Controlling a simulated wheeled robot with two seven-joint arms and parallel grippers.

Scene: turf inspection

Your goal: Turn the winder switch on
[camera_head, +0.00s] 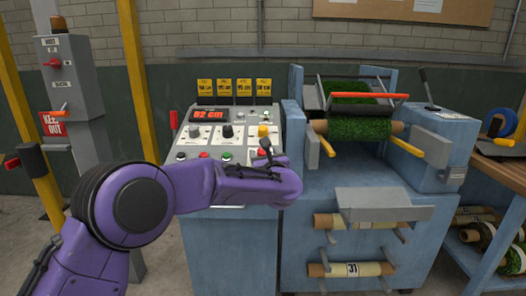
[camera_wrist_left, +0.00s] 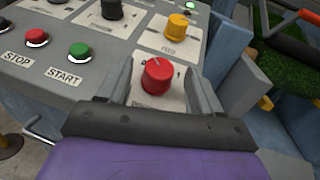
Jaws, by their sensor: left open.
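The control panel (camera_head: 190,153) has a red display and several knobs and buttons. A red rotary knob (camera_wrist_left: 157,76) with a pale pointer line sits at the panel's near right; its label is partly hidden, so I cannot read whether it is the winder switch. My left gripper (camera_head: 265,150) is over this part of the panel. In the left wrist view its open fingers (camera_wrist_left: 159,68) stand on either side of the red knob; I cannot tell whether they touch it. In the head view my wrist largely hides the knob. My right gripper is not in view.
A yellow knob (camera_wrist_left: 177,22) and a black knob (camera_wrist_left: 112,9) lie beyond the red one. The red STOP (camera_wrist_left: 36,37) and green START (camera_wrist_left: 79,51) buttons lie to the left. The turf roller (camera_head: 358,128) stands right of the panel.

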